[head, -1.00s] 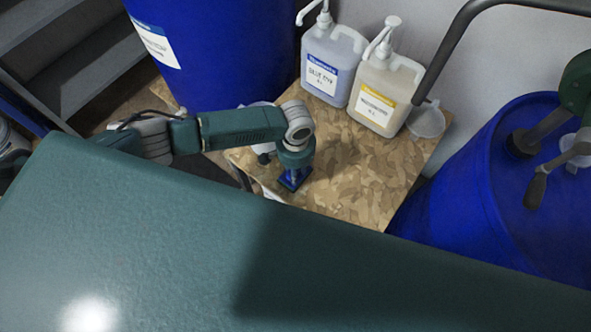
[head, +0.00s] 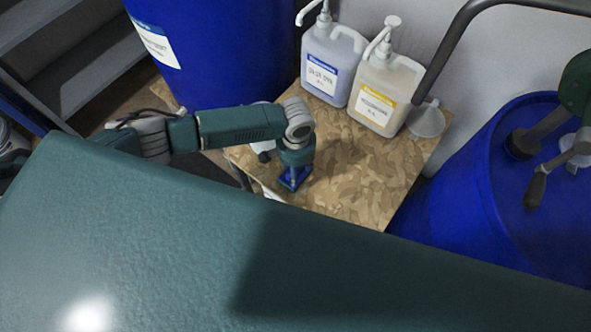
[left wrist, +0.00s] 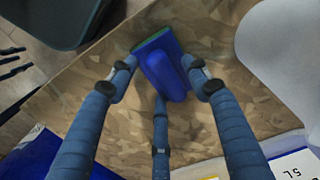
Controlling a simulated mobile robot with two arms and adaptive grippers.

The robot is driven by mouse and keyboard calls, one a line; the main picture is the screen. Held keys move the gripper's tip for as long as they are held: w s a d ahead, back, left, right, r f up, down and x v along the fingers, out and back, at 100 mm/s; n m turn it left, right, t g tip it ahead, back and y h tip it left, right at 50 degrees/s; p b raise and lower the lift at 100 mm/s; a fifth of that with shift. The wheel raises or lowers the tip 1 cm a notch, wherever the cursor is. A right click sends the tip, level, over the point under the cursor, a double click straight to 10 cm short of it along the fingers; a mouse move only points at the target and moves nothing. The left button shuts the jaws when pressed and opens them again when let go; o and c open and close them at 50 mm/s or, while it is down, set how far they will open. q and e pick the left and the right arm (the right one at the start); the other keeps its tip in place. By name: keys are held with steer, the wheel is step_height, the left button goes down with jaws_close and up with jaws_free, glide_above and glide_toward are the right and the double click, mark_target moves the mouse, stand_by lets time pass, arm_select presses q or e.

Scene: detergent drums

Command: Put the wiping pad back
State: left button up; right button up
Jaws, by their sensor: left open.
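The wiping pad is a blue block with a raised blue grip and a green edge. It lies on the patterned board tabletop in the left wrist view (left wrist: 163,66), and part of it shows under my left gripper in the head view (head: 287,184). My left gripper (head: 294,171) points down over the pad. In the left wrist view its open fingers (left wrist: 160,72) stand on either side of the pad's grip, and a third finger is below it. I cannot tell whether the fingers touch the pad. My right gripper is in neither view.
A blue-label jug (head: 331,62) and a yellow-label jug (head: 384,95), both with pumps, stand at the tabletop's back. A clear funnel (head: 427,121) is beside them. Blue drums stand behind left (head: 225,50) and right (head: 470,190). The tabletop (head: 350,185) is bare right of my gripper.

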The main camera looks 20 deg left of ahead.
arm_select(q)
step_height(320, 180, up, 11)
stand_by(0.3)
stand_by(0.5)
steer(key=s+d+r+m+t+h, duration=0.15)
steer(key=s+d+h, duration=0.25)
steer(key=s+d, duration=0.45)
steer(key=s+a+n+t+y, duration=0.15)
steer(key=s+a, duration=0.25)
steer(key=a, duration=0.4)
steer(key=s+a+n+t+y, duration=0.1)
steer(key=s+a+n+y, duration=0.1)
steer(key=s+a, duration=0.5)
step_height(320, 180, down, 25)
steer(key=a+g, duration=0.1)
steer(key=g, duration=0.1)
steer(key=s+a+f+g, duration=0.1)
steer(key=s+a+f, duration=0.2)
steer(key=s+f, duration=1.3)
steer(key=shift+s+f, duration=0.15)
steer(key=shift+s, duration=0.2)
